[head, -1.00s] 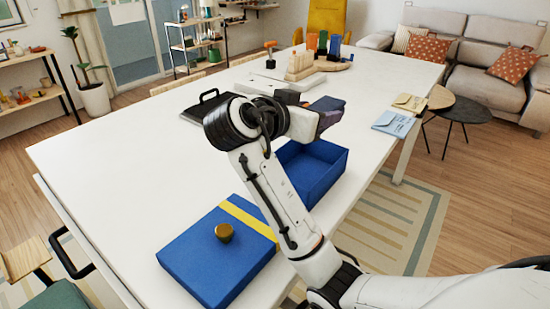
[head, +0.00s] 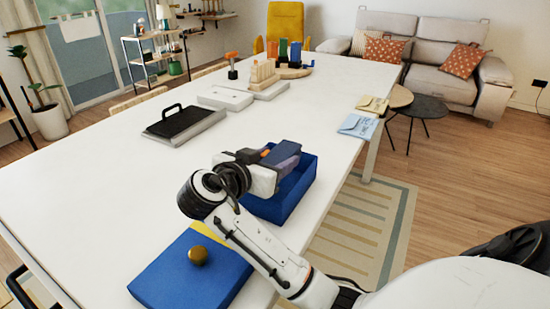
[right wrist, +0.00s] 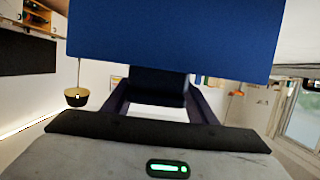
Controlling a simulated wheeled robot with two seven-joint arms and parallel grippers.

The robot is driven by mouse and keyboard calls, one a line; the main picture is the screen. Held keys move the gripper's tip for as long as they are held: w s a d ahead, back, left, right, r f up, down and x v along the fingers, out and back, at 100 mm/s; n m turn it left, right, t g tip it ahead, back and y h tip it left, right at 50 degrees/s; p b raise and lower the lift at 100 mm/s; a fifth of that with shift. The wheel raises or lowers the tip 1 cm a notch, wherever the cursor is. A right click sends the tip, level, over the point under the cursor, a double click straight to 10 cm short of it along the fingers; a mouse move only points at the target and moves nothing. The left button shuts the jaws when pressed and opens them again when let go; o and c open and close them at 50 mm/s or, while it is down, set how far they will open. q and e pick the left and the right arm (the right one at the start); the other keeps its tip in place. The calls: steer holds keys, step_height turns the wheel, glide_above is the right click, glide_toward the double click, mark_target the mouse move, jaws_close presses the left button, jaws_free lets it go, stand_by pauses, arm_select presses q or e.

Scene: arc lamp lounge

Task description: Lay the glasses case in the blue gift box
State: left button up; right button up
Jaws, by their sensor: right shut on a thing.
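The blue gift box (head: 275,208) stands open on the white table, near its right edge. Its blue lid (head: 180,278), with a yellow band and a gold knob, lies on the table in front of it. My right gripper (head: 284,160) is shut on the blue glasses case (head: 287,149) and overlaps the open box in the head view; I cannot tell how high above it. The case also fills the top of the right wrist view (right wrist: 175,40), across the fingertips. My arm and gripper hide part of the box and lid. My left gripper is not in view.
A black-handled tray (head: 185,122) and white blocks (head: 226,97) lie farther back on the table (head: 100,185). A blue envelope (head: 358,126) and a cream one (head: 372,105) lie at its right edge. The table's left part is clear.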

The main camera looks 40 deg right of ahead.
steer(key=shift+f+b, duration=0.55)
steer(key=shift+f, duration=0.05)
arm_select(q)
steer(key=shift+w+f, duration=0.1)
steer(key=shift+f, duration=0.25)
arm_select(e)
steer(key=o, duration=1.1)
steer(key=shift+r, duration=0.1)
steer(key=shift+r+p, duration=0.25)
steer(key=shift+p, duration=0.1)
steer(key=shift+r+p, duration=0.45)
steer(key=shift+r, duration=0.15)
arm_select(q)
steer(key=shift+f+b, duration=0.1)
steer(key=shift+b, duration=0.8)
arm_select(e)
steer(key=v, duration=1.2)
steer(key=shift+f, duration=0.25)
